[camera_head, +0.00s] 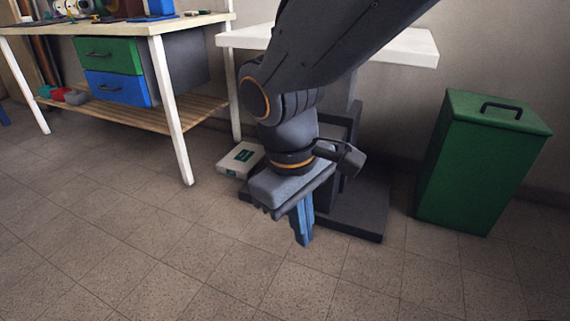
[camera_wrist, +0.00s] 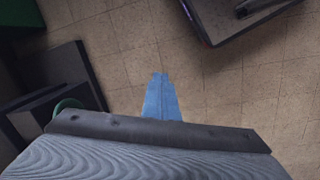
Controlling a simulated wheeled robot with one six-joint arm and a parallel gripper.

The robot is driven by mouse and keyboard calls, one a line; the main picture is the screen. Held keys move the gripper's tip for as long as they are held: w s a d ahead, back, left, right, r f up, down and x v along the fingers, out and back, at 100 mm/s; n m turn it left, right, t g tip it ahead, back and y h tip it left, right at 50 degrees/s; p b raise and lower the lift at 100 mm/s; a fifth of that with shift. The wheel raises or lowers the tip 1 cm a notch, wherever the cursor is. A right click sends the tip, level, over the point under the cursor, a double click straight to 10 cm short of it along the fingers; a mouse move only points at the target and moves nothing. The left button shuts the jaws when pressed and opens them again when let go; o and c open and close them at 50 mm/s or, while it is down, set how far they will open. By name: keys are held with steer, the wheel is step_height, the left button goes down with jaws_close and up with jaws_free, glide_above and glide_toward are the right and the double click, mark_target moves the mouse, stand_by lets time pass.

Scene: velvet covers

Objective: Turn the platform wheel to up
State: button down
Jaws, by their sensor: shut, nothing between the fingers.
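The platform is a white top (camera_head: 400,50) on a dark column and a dark floor base (camera_head: 365,215), behind my arm in the head view. A rounded green part (camera_wrist: 68,104), perhaps the wheel, shows at the left of the wrist view, partly hidden by my gripper body. I cannot tell its setting. No wheel shows in the head view, where my arm covers much of the column. My gripper (camera_head: 303,243) points down with its blue fingers shut and empty, in front of the base. The fingers also show in the wrist view (camera_wrist: 160,76), over bare floor.
A green bin (camera_head: 480,165) with a black handle stands at the right. A workbench (camera_head: 110,27) with green and blue drawers stands at the left. A white box (camera_head: 240,160) with a green label lies on the floor behind my gripper. The tiled floor in front is clear.

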steer(key=w+f+n+t+h+b, duration=0.1)
steer(key=w+f+n+t+h, duration=0.35)
steer(key=w, duration=0.75)
steer(key=w+f+n+t+h+b, duration=0.15)
steer(key=w+f+n, duration=0.5)
steer(key=w, duration=0.65)
steer(key=w+a+f+n+t+y, duration=0.2)
steer(key=w+a+f+n+t, duration=0.35)
steer(key=f, duration=0.45)
steer(key=w+a+f+n+t+y, duration=0.1)
steer(key=w+a+f+n+t, duration=0.1)
steer(key=w+a+f+n, duration=0.5)
steer(key=w+d+f+m+b, duration=0.1)
steer(key=w+d+f+b, duration=0.15)
steer(key=w, duration=0.25)
steer(key=w+d+f+m+b, duration=0.1)
steer(key=w+f+b, duration=0.2)
steer(key=w, duration=0.2)
steer(key=shift+g, duration=0.25)
steer(key=shift+s+d+r+b, duration=0.15)
steer(key=shift+r+b, duration=0.25)
steer(key=shift+r, duration=0.65)
steer(key=shift+w+d+r+b, duration=0.1)
steer(key=shift+r+b, duration=0.25)
steer(key=shift+r, duration=0.65)
steer(key=shift+s+a, duration=0.1)
steer(key=shift+a, duration=0.05)
